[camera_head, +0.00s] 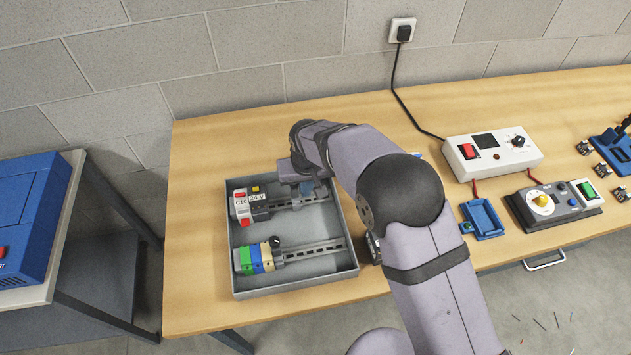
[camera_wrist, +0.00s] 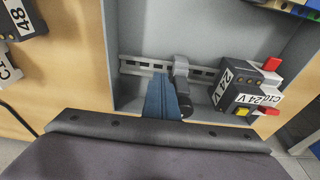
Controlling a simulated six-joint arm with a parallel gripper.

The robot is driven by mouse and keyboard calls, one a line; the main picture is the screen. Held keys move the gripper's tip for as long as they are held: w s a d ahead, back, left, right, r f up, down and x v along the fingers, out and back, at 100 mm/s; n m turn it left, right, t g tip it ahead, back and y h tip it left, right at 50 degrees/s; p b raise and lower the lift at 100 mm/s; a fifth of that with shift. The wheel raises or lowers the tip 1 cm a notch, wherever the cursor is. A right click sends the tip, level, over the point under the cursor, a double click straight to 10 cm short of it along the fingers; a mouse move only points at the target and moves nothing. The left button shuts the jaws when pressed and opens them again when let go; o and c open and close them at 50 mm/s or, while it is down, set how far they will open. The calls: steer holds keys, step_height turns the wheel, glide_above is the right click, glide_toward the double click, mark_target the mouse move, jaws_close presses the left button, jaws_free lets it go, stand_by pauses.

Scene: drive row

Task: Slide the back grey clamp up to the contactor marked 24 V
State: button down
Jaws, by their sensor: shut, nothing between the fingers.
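The grey clamp (camera_wrist: 181,72) sits on the back rail (camera_wrist: 140,68) in the wrist view, with a dark round knob at its near end. My gripper (camera_wrist: 163,97), with blue fingers, is shut and empty just left of the clamp; I cannot tell whether they touch. The dark grey contactor marked 24 V (camera_wrist: 238,75) is on the same rail to the right, with a short gap of bare rail between it and the clamp. In the head view the contactor (camera_head: 259,207) stands left of my gripper (camera_head: 306,188), and the arm partly covers the rail there.
The grey tray (camera_head: 352,250) has raised walls. Its front rail (camera_head: 318,250) carries coloured terminals (camera_head: 256,258). A part marked 48 (camera_wrist: 25,17) lies outside the tray.

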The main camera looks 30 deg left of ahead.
steer(key=shift+s+a, duration=2.25)
steer(key=shift+w+d, duration=0.2)
steer(key=shift+w+d, duration=0.25)
step_height(320, 180, up, 10)
steer(key=p, duration=0.6)
stand_by(0.5)
stand_by(0.4)
